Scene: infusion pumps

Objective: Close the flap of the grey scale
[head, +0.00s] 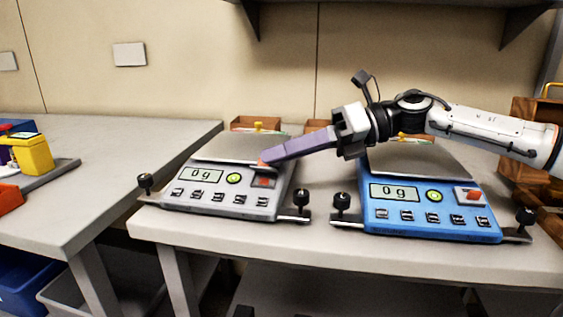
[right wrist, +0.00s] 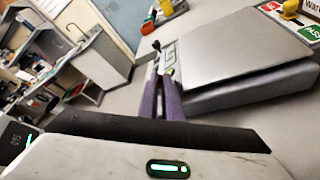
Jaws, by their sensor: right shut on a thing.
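The grey scale (head: 222,192) stands on the table with its display reading 0 g. Its flap (head: 264,169) is at the right of its front panel, raised above a red patch (head: 264,182). My right gripper (head: 264,161) reaches in from the right with long purple fingers, their tips at the flap and shut on it. In the right wrist view the fingers (right wrist: 168,82) lie close together beside a scale's metal plate (right wrist: 235,50); their tips hide most of the flap. My left gripper is in neither view.
A blue scale (head: 432,213) stands to the right, under my right arm, also showing 0 g. Black knobs (head: 301,198) stand at the scales' front corners. Wooden boxes (head: 255,124) are behind. A second table (head: 90,215) is at the left.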

